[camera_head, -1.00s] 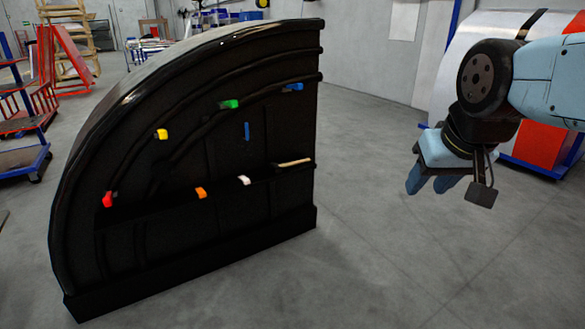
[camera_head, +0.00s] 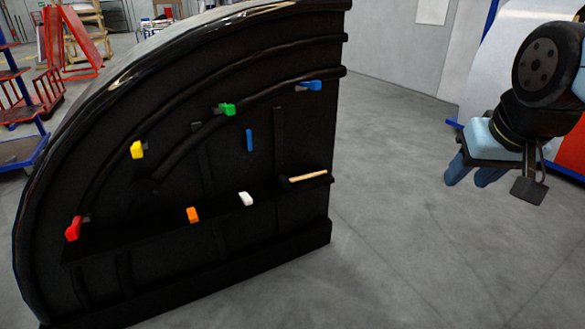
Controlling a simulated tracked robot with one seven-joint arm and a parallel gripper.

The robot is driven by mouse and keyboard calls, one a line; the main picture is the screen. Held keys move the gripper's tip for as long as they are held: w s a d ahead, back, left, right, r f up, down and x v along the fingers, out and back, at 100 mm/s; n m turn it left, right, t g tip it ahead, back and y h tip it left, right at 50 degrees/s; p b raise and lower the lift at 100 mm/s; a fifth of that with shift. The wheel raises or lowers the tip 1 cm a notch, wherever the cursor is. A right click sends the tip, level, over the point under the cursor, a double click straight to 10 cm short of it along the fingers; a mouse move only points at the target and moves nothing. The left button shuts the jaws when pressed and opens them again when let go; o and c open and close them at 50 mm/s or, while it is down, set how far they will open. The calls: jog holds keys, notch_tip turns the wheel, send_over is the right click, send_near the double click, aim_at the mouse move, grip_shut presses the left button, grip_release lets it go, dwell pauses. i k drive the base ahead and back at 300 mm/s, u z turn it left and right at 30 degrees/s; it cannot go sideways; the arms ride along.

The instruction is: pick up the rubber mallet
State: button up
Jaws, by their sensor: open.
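The rubber mallet (camera_head: 308,177) lies on the ledge of the black nosecone, near its right end. Its pale wooden handle shows clearly; its head looks dark and I cannot make it out against the black ledge. My gripper (camera_head: 468,181) is to the right of the mallet, apart from it, over the floor in the picture. Its two blue fingers point down with a gap between them, open and empty.
The curved black nosecone (camera_head: 180,262) carries red (camera_head: 73,228), yellow (camera_head: 137,150), green (camera_head: 227,109) and blue (camera_head: 312,86) clamp-like pieces. Orange (camera_head: 193,215) and white (camera_head: 246,199) pieces are on the ledge. Grey floor (camera_head: 420,265) is clear at right. Red racks (camera_head: 85,40) stand back left.

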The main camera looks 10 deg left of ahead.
aim_at(286, 184)
jog(key=u, duration=0.4)
jog(key=i, duration=1.35)
jog(key=u, duration=0.65)
jog(key=k, duration=0.85)
jog(key=u, duration=0.15)
jog(key=i, duration=0.85)
jog(key=z, duration=0.1)
